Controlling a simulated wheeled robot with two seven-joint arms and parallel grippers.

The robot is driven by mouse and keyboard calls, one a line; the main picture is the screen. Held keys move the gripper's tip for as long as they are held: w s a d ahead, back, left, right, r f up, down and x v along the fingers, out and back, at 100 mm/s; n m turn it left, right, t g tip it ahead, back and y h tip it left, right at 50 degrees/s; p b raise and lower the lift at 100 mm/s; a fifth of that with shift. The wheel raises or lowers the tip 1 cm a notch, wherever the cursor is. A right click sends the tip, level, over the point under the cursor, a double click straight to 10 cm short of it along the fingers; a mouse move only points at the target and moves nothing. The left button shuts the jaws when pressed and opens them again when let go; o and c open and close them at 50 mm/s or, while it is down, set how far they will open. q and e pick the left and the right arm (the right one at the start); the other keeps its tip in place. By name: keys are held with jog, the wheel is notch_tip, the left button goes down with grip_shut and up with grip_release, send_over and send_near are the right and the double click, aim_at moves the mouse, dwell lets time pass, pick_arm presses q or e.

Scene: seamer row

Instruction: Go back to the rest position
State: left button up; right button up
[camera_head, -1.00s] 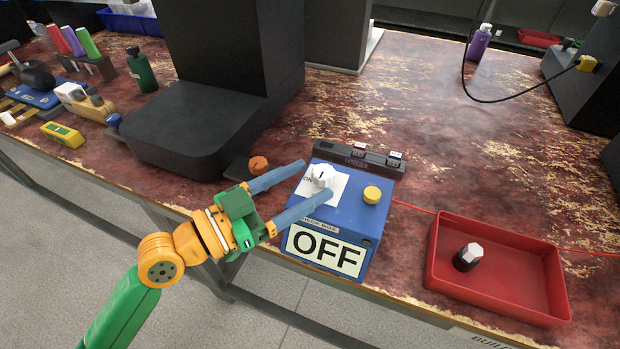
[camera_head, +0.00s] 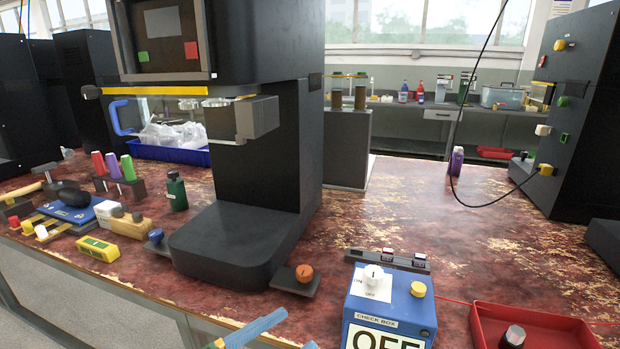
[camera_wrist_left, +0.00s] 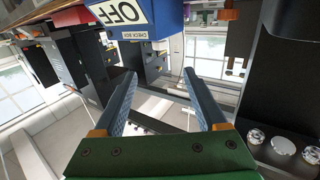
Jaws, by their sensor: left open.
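My left gripper (camera_head: 297,330) shows only in part at the bottom edge of the head view, its blue fingers apart with nothing between them. It is in front of and to the left of the blue check box (camera_head: 362,319), clear of the white knob (camera_head: 373,274) on its top. The box also has a yellow button (camera_head: 418,289) and an OFF label, cut off by the lower edge. In the left wrist view the open fingers (camera_wrist_left: 160,77) have empty space between them, and the blue box (camera_wrist_left: 172,20) appears upside down beyond them. My right gripper is not in view.
A large black machine (camera_head: 262,150) stands left of the box, with an orange knob (camera_head: 304,273) at its base. A red tray (camera_head: 560,322) holding a dark piece (camera_head: 514,337) lies to the right. Small tools crowd the left table end. The table behind the box is mostly clear.

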pick_arm(q)
jog(key=s+a+f+n+g+y, duration=0.15)
jog(key=f+y, duration=0.25)
jog(key=f, duration=0.4)
jog(key=s+a+f+n+g+y, duration=0.1)
jog(key=s+a+f+n+y, duration=0.15)
jog(key=f, duration=0.55)
jog(key=s+a+f+n+g+y, duration=0.4)
jog(key=s+a+f+g+y, duration=0.25)
jog(key=s+a+f, duration=0.4)
notch_tip(320, 180, down, 15)
jog(key=s+d, duration=0.2)
jog(key=s+a+f+g, duration=0.1)
jog(key=s+a+f, duration=0.1)
jog(key=s+f, duration=0.95)
notch_tip(320, 180, up, 19)
jog(key=s+p, duration=0.1)
jog(key=p, duration=1.7)
jog(key=shift+y+p, duration=0.4)
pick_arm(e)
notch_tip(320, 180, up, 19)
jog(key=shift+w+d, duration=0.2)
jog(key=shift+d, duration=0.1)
